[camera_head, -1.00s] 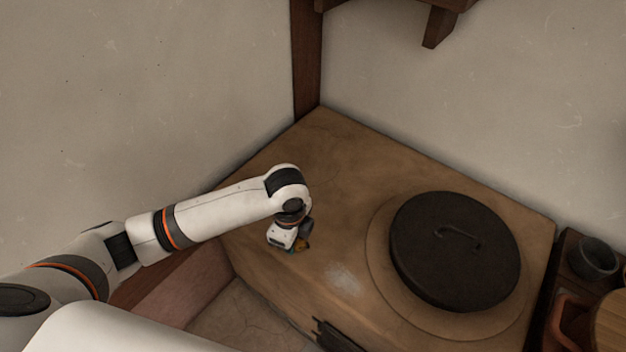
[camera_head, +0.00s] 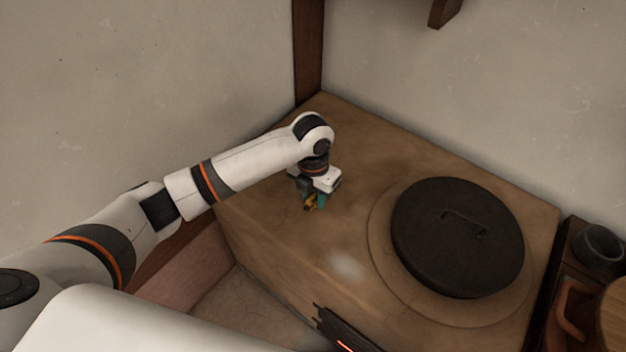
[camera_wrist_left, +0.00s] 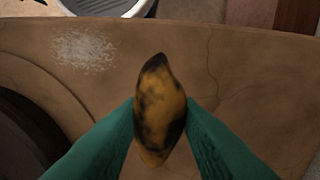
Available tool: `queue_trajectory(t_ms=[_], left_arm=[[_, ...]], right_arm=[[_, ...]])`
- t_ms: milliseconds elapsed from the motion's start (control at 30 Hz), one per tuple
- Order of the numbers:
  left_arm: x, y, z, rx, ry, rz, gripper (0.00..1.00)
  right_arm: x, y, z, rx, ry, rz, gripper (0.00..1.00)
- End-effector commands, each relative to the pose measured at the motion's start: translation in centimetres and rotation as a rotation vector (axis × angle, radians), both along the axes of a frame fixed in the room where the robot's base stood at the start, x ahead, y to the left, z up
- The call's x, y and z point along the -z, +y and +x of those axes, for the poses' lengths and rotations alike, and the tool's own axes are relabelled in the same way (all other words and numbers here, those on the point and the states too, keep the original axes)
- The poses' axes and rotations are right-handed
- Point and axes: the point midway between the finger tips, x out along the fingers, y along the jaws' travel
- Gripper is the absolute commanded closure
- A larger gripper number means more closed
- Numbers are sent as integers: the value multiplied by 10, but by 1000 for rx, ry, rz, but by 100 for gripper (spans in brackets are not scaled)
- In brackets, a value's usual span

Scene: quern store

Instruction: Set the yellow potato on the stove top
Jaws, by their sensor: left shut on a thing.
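The yellow potato (camera_wrist_left: 160,108), mottled with dark patches, is between the two green fingers of my left gripper (camera_wrist_left: 160,112) in the left wrist view. The gripper is shut on it. In the head view my left gripper (camera_head: 314,198) points down over the left part of the brown stove top (camera_head: 265,225), and only a small bit of the potato (camera_head: 309,204) shows. I cannot tell whether the potato touches the surface. My right gripper is not in view.
A round dark lid (camera_head: 455,240) with a handle covers the right part of the stove top. A dark cup (camera_head: 598,246) stands at far right. Walls rise behind. The stove top between gripper and lid is clear, with a pale patch (camera_head: 345,265).

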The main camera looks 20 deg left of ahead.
Motion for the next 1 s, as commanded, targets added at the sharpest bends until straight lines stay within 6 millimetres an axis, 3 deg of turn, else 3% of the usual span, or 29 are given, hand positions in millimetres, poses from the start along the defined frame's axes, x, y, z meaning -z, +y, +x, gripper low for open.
queue_trajectory(t_ms=[200,467,633,1000], left_arm=[[42,0,-1,3,3,1,97],[65,0,-1,2,3,2,97],[89,0,-1,1,2,2,97],[94,0,-1,2,-1,2,97]], right_arm=[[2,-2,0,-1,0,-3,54],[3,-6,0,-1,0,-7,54],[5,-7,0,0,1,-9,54],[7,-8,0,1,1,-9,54]])
